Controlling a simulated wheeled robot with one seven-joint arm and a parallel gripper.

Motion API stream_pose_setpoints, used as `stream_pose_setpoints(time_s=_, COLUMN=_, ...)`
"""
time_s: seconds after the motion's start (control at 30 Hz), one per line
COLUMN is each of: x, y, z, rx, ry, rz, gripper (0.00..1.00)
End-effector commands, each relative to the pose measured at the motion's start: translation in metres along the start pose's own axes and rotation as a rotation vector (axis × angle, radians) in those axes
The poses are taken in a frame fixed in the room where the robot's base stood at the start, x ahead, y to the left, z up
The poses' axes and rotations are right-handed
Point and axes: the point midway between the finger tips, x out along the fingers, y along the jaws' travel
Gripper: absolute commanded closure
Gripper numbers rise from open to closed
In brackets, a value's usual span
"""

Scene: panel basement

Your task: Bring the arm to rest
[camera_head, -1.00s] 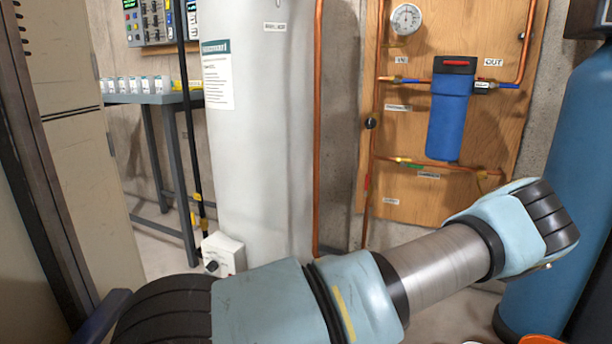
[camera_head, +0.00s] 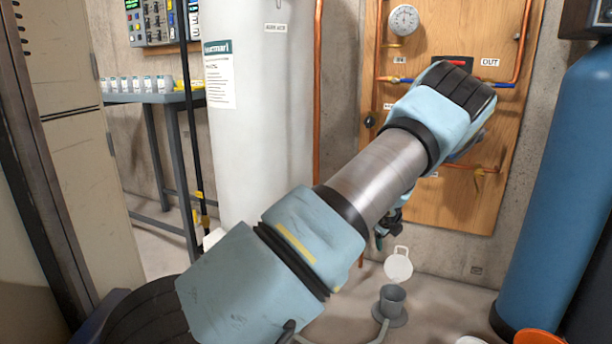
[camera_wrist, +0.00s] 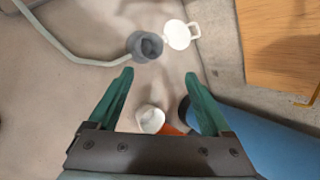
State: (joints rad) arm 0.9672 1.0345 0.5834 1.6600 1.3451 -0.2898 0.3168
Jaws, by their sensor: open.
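My arm reaches up and to the right across the head view, with its forearm in front of the wooden panel (camera_head: 470,205). My gripper (camera_wrist: 155,82) shows in the wrist view with its two green fingers spread apart and nothing between them. It points down toward the floor. In the head view only a small dark part of the gripper (camera_head: 385,228) shows below the raised elbow; most of it is hidden behind the arm.
A grey floor cup with a hose (camera_head: 392,303) and a white lid (camera_head: 398,265) are on the floor. A blue tank (camera_head: 550,200) stands at right, a white tank (camera_head: 255,130) at left centre. An orange object (camera_head: 537,337) sits at the bottom right. The panel carries copper pipes and a gauge (camera_head: 404,20).

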Motion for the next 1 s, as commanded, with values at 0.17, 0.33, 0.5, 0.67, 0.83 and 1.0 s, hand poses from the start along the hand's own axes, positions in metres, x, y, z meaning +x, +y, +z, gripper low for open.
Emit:
stream_pose_setpoints(time_s=0.17, x=-0.071, y=0.054, z=0.090, rx=-0.595, ry=-0.123, rz=0.013, gripper=0.17)
stream_pose_setpoints(time_s=0.33, x=-0.146, y=0.126, z=0.130, rx=-1.133, ry=-0.223, rz=0.074, gripper=0.17)
stream_pose_setpoints(time_s=0.5, x=-0.225, y=0.197, z=0.124, rx=-1.614, ry=-0.299, rz=0.173, gripper=0.17)
stream_pose_setpoints(time_s=0.67, x=-0.282, y=0.246, z=0.094, rx=-1.946, ry=-0.345, rz=0.272, gripper=0.17)
stream_pose_setpoints(time_s=0.83, x=-0.325, y=0.278, z=0.059, rx=-2.190, ry=-0.376, rz=0.359, gripper=0.17)
stream_pose_setpoints(time_s=1.0, x=-0.359, y=0.301, z=0.025, rx=-2.387, ry=-0.400, rz=0.438, gripper=0.17)
